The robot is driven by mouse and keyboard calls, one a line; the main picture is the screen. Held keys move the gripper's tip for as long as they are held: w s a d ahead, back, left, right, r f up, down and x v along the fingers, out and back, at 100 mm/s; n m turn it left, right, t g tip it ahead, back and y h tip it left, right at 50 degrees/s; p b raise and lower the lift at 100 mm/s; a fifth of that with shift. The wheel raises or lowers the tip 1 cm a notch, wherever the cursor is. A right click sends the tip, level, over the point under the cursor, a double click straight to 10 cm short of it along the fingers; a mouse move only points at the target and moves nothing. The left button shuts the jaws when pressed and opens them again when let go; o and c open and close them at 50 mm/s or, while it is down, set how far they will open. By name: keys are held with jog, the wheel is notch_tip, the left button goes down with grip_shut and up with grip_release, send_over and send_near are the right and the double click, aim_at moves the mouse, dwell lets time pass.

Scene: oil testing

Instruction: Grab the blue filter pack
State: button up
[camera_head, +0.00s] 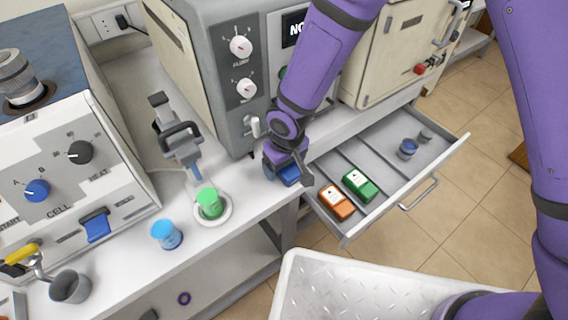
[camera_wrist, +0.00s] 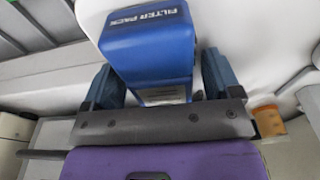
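The blue filter pack (camera_head: 289,175) is at the bench corner, beside the open drawer, partly hidden by my gripper (camera_head: 286,170) in the head view. In the wrist view the pack (camera_wrist: 150,55) shows its "FILTER PACK" label and lies between the two dark blue fingers of my gripper (camera_wrist: 160,88). The fingers are spread on either side of it, with narrow gaps showing at its sides. What the pack's underside rests on is hidden.
The open drawer (camera_head: 433,152) holds an orange pack (camera_head: 337,202), a green pack (camera_head: 360,185) and small blue and grey pieces. A white tray (camera_head: 287,283) is in front.

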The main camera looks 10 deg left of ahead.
jog(key=c, duration=0.9)
jog(key=shift+o, duration=0.2)
jog(key=shift+r, duration=0.15)
